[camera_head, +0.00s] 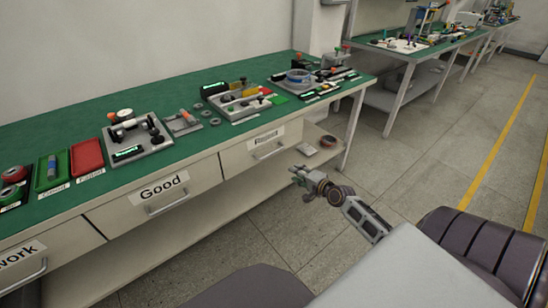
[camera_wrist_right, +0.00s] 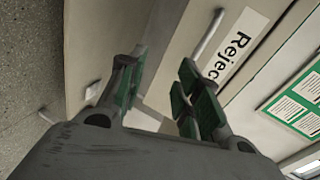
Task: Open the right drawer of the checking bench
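The checking bench's right drawer (camera_head: 233,163) has a "Reject" label (camera_head: 266,137) and a metal bar handle (camera_head: 269,152). It looks shut, its front in line with the "Good" drawer beside it. In the right wrist view the handle (camera_wrist_right: 207,34) and the label (camera_wrist_right: 238,44) lie beyond the fingertips, up and to the right. My right gripper (camera_head: 299,179) is in front of the bench, right of the drawer and lower in the picture. Its green-padded fingers (camera_wrist_right: 160,90) are apart with nothing between them. It does not touch the handle. My left gripper is not in view.
The "Good" drawer (camera_head: 158,190) and a "work" drawer (camera_head: 22,265) are to the left. The green bench top (camera_head: 228,78) carries trays, fixtures and small parts. A lower shelf (camera_head: 240,192) holds a few small items. The floor (camera_head: 400,165) to the right is clear.

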